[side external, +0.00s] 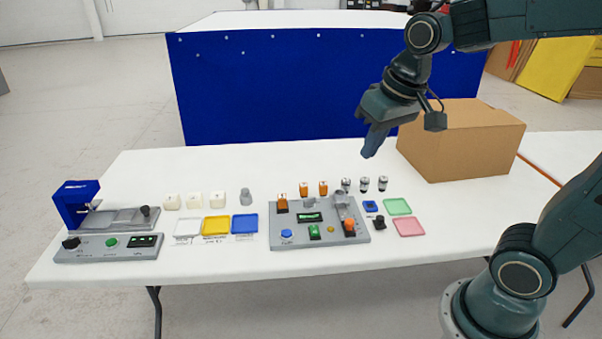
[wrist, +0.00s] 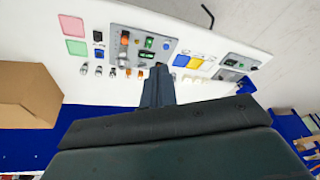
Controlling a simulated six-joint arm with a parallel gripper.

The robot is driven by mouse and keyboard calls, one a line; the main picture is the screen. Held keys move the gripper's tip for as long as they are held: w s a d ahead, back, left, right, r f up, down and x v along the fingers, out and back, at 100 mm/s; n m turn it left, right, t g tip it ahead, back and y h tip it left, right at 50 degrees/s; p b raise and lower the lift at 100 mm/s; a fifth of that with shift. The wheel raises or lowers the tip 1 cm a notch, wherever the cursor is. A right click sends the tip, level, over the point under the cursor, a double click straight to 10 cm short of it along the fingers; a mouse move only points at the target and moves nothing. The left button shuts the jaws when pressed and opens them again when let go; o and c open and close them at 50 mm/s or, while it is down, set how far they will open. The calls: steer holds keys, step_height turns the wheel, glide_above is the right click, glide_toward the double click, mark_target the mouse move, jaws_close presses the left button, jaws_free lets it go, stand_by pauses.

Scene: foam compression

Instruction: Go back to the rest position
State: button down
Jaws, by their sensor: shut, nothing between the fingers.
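My gripper (side external: 370,152) is in the air above the back of the white table, left of the cardboard box, with its fingers pointing down. Its fingers are together and hold nothing. In the wrist view the shut fingers (wrist: 158,85) show in the middle, over the table's back edge. On the table (side external: 120,178) are a grey control panel (side external: 281,240) with buttons and a blue press device (side external: 75,200) at the left end. White foam-like blocks (side external: 194,200) stand in a row behind white, yellow (side external: 216,226) and blue trays.
A cardboard box (side external: 455,145) stands at the table's back right. Orange-topped and silver cylinders (side external: 364,184) stand behind the panel. Green (side external: 397,207) and pink (side external: 409,227) trays lie right of it. A blue-sided table (side external: 290,85) stands behind. The air around my gripper looks clear.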

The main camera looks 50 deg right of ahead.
steer(key=s+a+n+t, duration=0.1)
steer(key=s+a+n, duration=0.1)
steer(key=s, duration=0.7)
steer(key=shift+t, duration=0.3)
steer(key=c, duration=2.1)
jaws_free()
steer(key=shift+s+a+f+n, duration=0.1)
steer(key=shift+s+f+n, duration=0.25)
steer(key=shift+s, duration=0.3)
steer(key=o, duration=0.7)
steer(key=shift+w+r, duration=0.1)
steer(key=shift+w, duration=0.05)
steer(key=shift+o, duration=0.8)
steer(key=shift+w+r, duration=0.1)
steer(key=shift+w, duration=0.45)
steer(key=w+d+f+m+g, duration=0.1)
steer(key=w+d+f+m, duration=0.1)
steer(key=w, duration=0.6)
steer(key=w+d+f+m+g, duration=0.2)
steer(key=w+m, duration=0.1)
steer(key=w, duration=0.5)
steer(key=w+d+f+m+g, duration=0.1)
steer(key=w+d+f+m, duration=0.1)
steer(key=w+f, duration=0.3)
steer(key=w+d+f+m+g, duration=0.1)
steer(key=w+d+f, duration=0.4)
steer(key=f, duration=0.6)
steer(key=shift+w+f+m, duration=0.15)
steer(key=shift+w+m, duration=0.3)
steer(key=shift+w, duration=0.15)
